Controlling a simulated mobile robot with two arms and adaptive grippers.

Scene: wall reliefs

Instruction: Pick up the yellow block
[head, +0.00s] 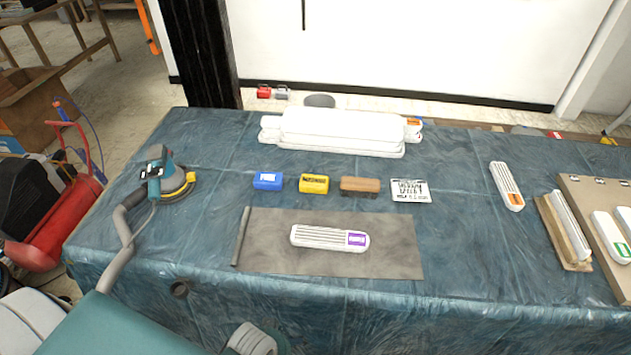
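The yellow block (314,183) lies on the table (460,270), which is covered in blue-green plastic sheeting. It has dark lettering on its front face. It stands in a row between a blue block (268,181) on its left and a brown block (360,186) on its right, with a gap on each side. Nothing covers it.
A white label card (410,191) ends the row. A grey mat (390,258) with a white slotted relief (328,238) lies in front. White stacked pieces (340,130) lie behind. A sander (166,178) with a hose stands left; boards (603,215) lie right.

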